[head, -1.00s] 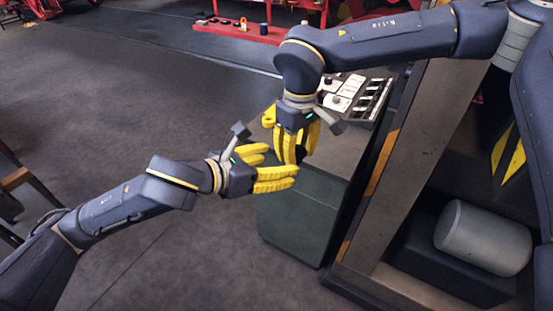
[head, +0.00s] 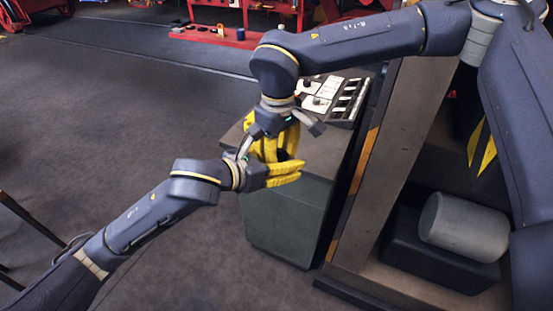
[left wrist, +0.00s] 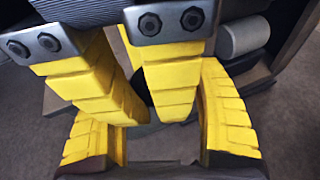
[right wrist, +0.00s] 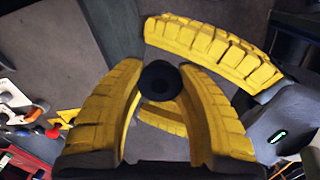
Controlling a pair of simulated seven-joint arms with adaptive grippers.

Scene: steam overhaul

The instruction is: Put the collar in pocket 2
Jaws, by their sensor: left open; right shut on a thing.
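In the head view the right gripper (head: 277,150) points down above the cabinet's near end, and the dark collar (head: 282,155) is partly hidden by yellow fingers. My left gripper (head: 285,176) is open, with its fingers on either side of the collar. It also shows in the left wrist view (left wrist: 155,125). Pocket 2 cannot be singled out in the tray (head: 347,100).
The tray lies on the far part of the green cabinet (head: 285,220), holding white parts and dark slots. A metal frame with a grey cylinder (head: 464,226) stands at the right. A red bench (head: 215,37) is at the back. Open floor lies left.

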